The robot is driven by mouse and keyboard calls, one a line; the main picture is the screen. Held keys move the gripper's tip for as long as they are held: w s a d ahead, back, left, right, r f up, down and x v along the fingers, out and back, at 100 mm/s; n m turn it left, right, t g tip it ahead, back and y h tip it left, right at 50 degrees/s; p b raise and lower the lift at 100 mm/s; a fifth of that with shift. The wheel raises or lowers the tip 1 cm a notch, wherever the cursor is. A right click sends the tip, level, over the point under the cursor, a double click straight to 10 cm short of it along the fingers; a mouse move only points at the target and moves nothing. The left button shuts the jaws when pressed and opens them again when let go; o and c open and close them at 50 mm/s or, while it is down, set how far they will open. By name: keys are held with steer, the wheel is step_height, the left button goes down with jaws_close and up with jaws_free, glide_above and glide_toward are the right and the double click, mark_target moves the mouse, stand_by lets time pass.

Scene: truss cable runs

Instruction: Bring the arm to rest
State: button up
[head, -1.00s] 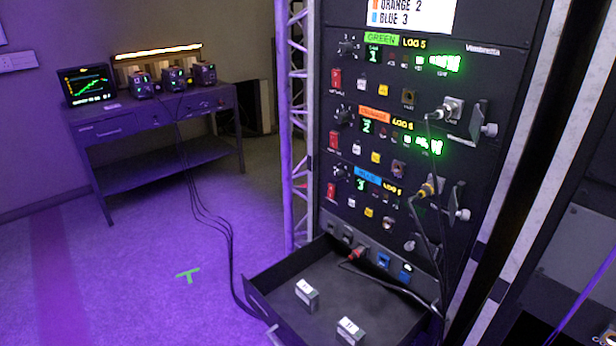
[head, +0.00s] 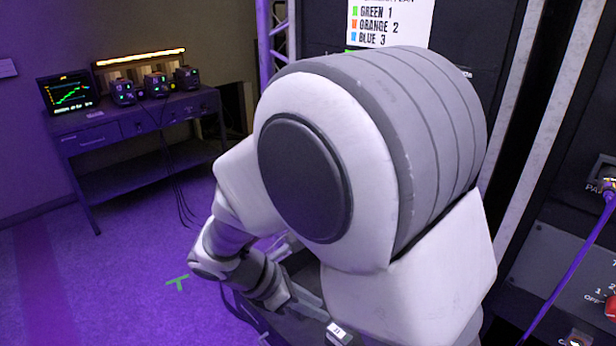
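My arm fills the middle of the head view, its large white joint close to the camera. It bends down to the left, and its wrist lies low over the open drawer (head: 302,264). My gripper (head: 305,301) is at the lower middle, small and partly lost against the dark drawer. I cannot tell whether its fingers are open or shut. A small light-topped block (head: 340,333) shows just beyond the gripper at the bottom edge; I cannot tell if they touch. The arm hides most of the rack (head: 478,32), including its modules and plugs.
A white label sheet (head: 390,22) lists green 1, orange 2, blue 3. A bench (head: 140,130) with a screen (head: 68,93) and several small units stands back left. Another panel with a purple cable (head: 570,270) is at right. Open floor with a green mark (head: 177,282) lies left.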

steer(key=s+d+r+m+t+y+p, duration=0.1)
steer(key=s+d+r+m+y, duration=0.3)
steer(key=r+m, duration=0.6)
steer(key=s+d+r+m+t+y+p, duration=0.2)
steer(key=s+d+r+m, duration=0.4)
steer(key=d+r+m, duration=0.3)
step_height(320, 180, up, 2)
steer(key=m+y+p, duration=0.1)
steer(key=m+p, duration=0.1)
steer(key=m, duration=0.1)
steer(key=shift+s+r+t+y, duration=0.25)
steer(key=shift+t+y, duration=0.05)
steer(key=shift+y, duration=0.1)
